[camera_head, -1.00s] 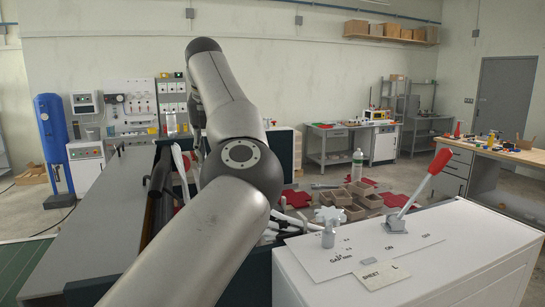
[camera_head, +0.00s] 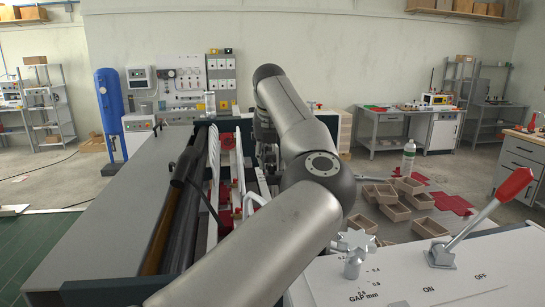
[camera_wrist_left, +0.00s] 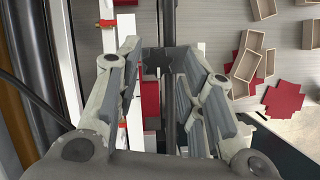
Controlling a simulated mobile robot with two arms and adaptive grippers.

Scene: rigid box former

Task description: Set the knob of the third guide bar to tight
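My left gripper (camera_wrist_left: 172,75) is open in the left wrist view, its two grey fingers well apart. A dark star-shaped knob (camera_wrist_left: 158,61) shows between the fingertips; I cannot tell whether they touch it. In the head view my left gripper (camera_head: 266,152) is small and partly hidden behind my own arm. Long white guide bars (camera_head: 212,170) with red parts run along the machine; a white bar also shows in the left wrist view (camera_wrist_left: 134,115). I cannot tell which bar is the third or read the knob's setting. My right gripper is out of view.
A white cabinet (camera_head: 430,285) with a red-handled lever (camera_head: 480,217) and a pale star knob (camera_head: 354,252) stands at the front right. Dark rollers (camera_head: 180,205) lie left of the bars. Open brown boxes (camera_head: 392,207) and red sheets (camera_head: 452,204) lie on the right.

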